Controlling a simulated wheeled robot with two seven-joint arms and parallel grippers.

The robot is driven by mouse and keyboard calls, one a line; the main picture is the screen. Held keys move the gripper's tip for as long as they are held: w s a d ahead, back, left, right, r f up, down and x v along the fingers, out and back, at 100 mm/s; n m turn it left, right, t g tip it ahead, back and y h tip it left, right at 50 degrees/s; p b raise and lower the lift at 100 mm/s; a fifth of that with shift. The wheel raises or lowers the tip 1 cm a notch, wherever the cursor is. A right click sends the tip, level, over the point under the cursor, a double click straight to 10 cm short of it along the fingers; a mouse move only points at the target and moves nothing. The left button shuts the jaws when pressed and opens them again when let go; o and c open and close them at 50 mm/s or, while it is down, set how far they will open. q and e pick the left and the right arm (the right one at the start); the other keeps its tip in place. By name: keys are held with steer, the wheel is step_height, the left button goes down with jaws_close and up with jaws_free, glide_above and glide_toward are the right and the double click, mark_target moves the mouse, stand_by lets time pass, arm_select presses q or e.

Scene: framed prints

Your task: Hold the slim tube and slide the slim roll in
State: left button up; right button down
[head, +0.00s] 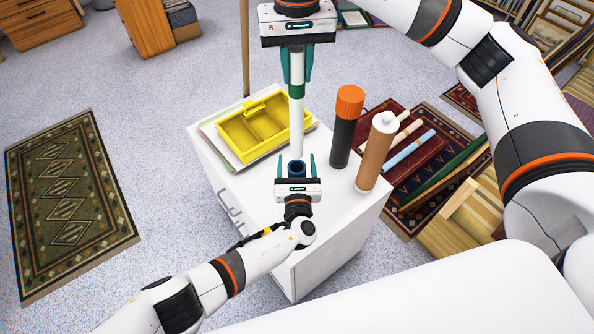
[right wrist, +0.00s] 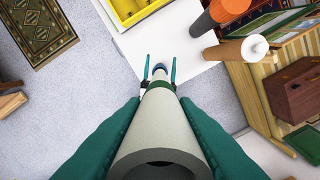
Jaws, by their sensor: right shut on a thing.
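The slim roll (head: 297,125) is a long pale tube with a green band, hanging upright. My right gripper (head: 297,68) is shut on its upper part; the right wrist view looks down along the roll (right wrist: 160,125). The slim tube (head: 297,168) is dark blue and stands at the white cabinet top, its rim just under the roll's lower end. I cannot tell whether the roll's end is above the rim or in it. My left gripper (head: 296,168) has one finger on each side of the tube, with gaps showing. The tube's lower part is hidden behind this gripper.
On the white cabinet (head: 335,205), a yellow divided tray (head: 262,142) lies at the back left. A dark tube with an orange cap (head: 343,130) and a brown tube with a white cap (head: 376,155) stand to the right. Rugs and several rolls lie on the floor.

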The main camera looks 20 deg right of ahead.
arm_select(q)
steer(key=shift+c, duration=0.4)
steer(key=c, duration=1.1)
stand_by(0.4)
